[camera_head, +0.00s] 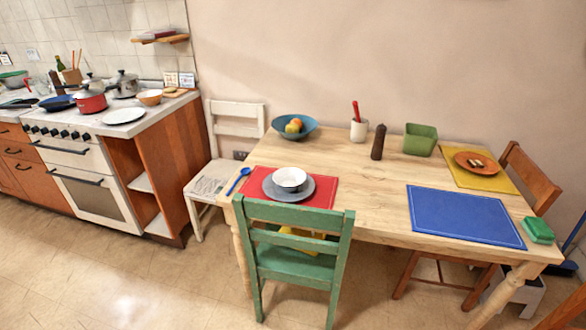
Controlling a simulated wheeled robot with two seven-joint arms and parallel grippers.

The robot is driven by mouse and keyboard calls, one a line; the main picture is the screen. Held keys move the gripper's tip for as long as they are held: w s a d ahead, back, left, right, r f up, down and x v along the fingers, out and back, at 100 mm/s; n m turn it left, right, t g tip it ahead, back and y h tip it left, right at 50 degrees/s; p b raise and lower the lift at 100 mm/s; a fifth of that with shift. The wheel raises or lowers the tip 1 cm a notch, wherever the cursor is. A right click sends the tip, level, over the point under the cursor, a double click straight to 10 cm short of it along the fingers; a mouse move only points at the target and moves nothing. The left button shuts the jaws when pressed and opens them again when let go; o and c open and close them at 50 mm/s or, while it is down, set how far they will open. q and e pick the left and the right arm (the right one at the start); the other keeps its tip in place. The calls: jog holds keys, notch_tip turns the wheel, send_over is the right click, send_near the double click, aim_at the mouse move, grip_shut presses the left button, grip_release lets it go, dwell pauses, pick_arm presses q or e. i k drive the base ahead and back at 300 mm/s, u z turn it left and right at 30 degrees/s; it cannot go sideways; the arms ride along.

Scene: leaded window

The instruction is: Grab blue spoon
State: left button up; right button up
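The blue spoon (238,181) lies at the left edge of the wooden table (365,178), just left of the red placemat (327,195). Its bowl end points up and to the right, and its handle runs down toward the table's edge. Nothing covers it. Neither of my grippers shows in the head view, and nothing touches the spoon.
A white bowl (289,178) sits on a grey plate (309,187) on the red placemat. A green chair (295,262) stands in front and a white chair (211,178) at the table's left. A blue placemat (464,215) lies to the right. Floor at lower left is clear.

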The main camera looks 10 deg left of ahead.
aim_at(244, 171)
jog(key=z, duration=0.2)
jog(key=i, duration=1.4)
jog(key=u, duration=0.6)
